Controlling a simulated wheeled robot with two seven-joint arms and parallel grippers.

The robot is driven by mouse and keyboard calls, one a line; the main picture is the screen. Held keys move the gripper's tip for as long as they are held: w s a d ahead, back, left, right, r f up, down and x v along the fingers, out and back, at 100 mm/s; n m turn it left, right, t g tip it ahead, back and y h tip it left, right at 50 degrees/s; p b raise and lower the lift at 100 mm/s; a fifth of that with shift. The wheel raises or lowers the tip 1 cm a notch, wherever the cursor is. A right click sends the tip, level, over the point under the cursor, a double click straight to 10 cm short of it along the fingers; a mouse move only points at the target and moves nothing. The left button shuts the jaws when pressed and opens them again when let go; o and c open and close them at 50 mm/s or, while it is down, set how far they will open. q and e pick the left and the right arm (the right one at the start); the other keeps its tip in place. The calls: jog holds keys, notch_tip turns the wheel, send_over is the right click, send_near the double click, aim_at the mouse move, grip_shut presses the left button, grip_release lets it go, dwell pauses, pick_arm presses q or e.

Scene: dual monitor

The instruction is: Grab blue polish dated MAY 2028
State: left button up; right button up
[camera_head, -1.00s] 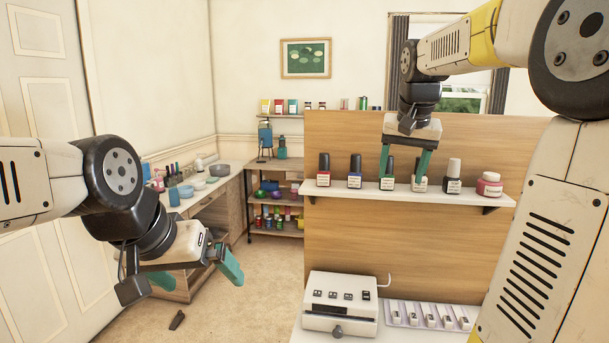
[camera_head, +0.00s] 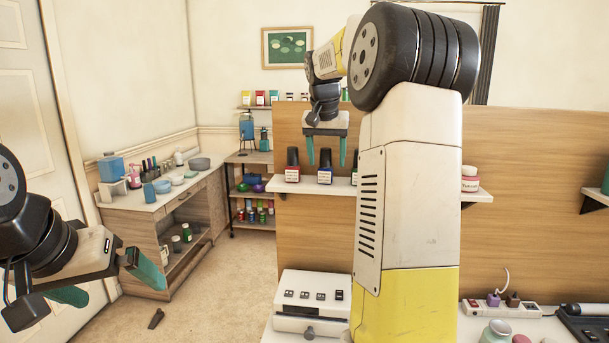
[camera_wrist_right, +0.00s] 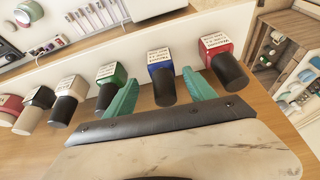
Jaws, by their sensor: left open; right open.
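The blue polish (camera_head: 325,176) stands upright on the wall shelf, with a black cap and a white label too small to read. In the right wrist view the blue polish (camera_wrist_right: 160,60) appears upside down, between the fingers. My right gripper (camera_head: 326,160) is open over the shelf, its teal fingers pointing down on either side of the blue polish's cap; whether they touch it I cannot tell. My left gripper (camera_head: 108,275) is open and empty at the lower left, far from the shelf.
A red polish (camera_head: 292,172) stands left of the blue one. A green polish (camera_wrist_right: 112,75) is close on its other side, and more bottles follow. My right arm hides that shelf part in the head view. A white machine (camera_head: 311,305) sits below.

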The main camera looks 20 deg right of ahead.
aim_at(325, 163)
jog(key=x, duration=0.4)
jog(key=shift+a+f, duration=0.2)
grip_shut()
jog(key=shift+r, duration=0.1)
